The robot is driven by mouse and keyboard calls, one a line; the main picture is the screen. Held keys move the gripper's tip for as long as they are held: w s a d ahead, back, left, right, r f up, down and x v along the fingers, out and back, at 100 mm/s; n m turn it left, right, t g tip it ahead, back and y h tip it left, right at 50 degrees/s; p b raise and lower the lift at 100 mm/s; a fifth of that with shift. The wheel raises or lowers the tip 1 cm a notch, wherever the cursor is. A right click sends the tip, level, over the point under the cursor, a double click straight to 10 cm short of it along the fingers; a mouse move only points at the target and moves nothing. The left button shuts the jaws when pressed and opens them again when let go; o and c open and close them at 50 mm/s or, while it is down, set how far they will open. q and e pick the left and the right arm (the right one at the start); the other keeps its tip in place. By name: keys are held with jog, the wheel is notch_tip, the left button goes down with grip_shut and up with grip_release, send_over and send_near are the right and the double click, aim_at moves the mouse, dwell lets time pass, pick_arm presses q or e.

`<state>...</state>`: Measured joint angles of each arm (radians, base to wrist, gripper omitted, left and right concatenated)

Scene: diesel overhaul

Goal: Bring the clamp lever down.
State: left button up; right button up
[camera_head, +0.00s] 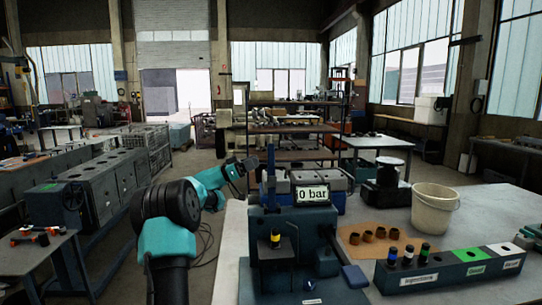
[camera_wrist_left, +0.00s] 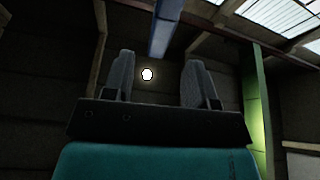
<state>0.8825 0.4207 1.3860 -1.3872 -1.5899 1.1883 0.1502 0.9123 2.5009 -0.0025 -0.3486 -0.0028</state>
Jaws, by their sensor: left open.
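The test stand (camera_head: 300,235) is a dark blue-grey block on the near bench, with a display reading "0 bar" (camera_head: 312,194). A slim dark upright bar (camera_head: 271,180), which looks like the clamp lever, rises at its left rear. My right gripper is out of view.
A rack (camera_head: 455,267) with several injectors and labelled slots stands at the right front. Small brown cups lie on a brown mat (camera_head: 352,248). A cream bucket (camera_head: 433,210) and a black device (camera_head: 386,187) stand behind. A blue pad (camera_head: 355,277) lies right of the stand.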

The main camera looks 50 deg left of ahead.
aim_at(271, 154)
pick_arm(q)
jog(key=x, duration=0.7)
jog(key=shift+w, duration=0.1)
grip_shut()
dwell(0.3)
